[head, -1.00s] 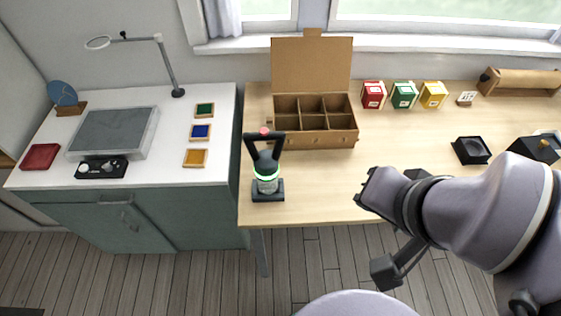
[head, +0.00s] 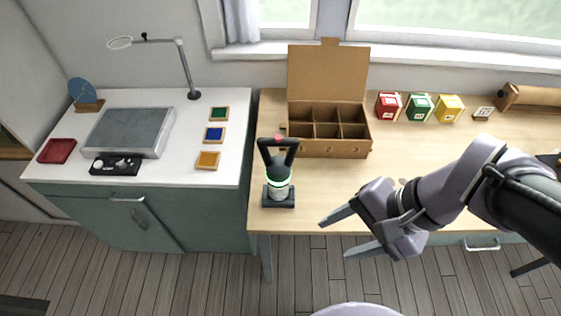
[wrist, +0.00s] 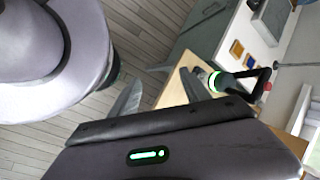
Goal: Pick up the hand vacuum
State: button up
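The hand vacuum (head: 278,184) stands upright on a dark base at the front left corner of the wooden table. It has a black looped handle, a red spot on top and a glowing green ring. It also shows in the wrist view (wrist: 222,81), at the upper right. My gripper (head: 333,238) is to the right of the vacuum and nearer the front edge, apart from it. Its two fingers are spread and point left, with nothing between them. In the wrist view one finger shows clearly left of centre and another partly near the vacuum.
An open cardboard box (head: 330,148) with compartments stands just behind the vacuum. Red (head: 388,106), green (head: 419,107) and yellow (head: 449,109) boxes stand farther back. A white-topped cabinet (head: 185,175) adjoins on the left. The table between vacuum and gripper is clear.

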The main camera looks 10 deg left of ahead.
jog(key=o, duration=0.4)
jog(key=w+a+f+m+y, duration=0.1)
jog(key=y, duration=0.1)
jog(key=w+a+f+m+g+y, duration=0.1)
jog(key=m+y, duration=0.1)
jog(key=w+a+f+m+g+y, duration=0.1)
jog(key=f+y, duration=0.1)
jog(key=shift+a+m, duration=0.4)
jog(key=shift+o, duration=0.2)
jog(key=m+t+y, duration=0.5)
jog(key=m+t, duration=0.5)
jog(key=m, duration=0.2)
send_near(286, 176)
jog(key=shift+g, duration=0.3)
jog(key=b+x, duration=0.3)
jog(key=x, duration=0.4)
jog(key=shift+w+a+r, duration=0.1)
jog(key=shift+w+a, duration=0.15)
jog(key=shift+w, duration=0.05)
jog(key=w+a, duration=0.1)
jog(key=w+a+b, duration=0.1)
jog(key=a, duration=0.1)
jog(key=a+f, duration=0.1)
jog(key=shift+w+a+b, duration=0.25)
jog(key=shift+w+b, duration=0.05)
jog(key=shift+w, duration=0.1)
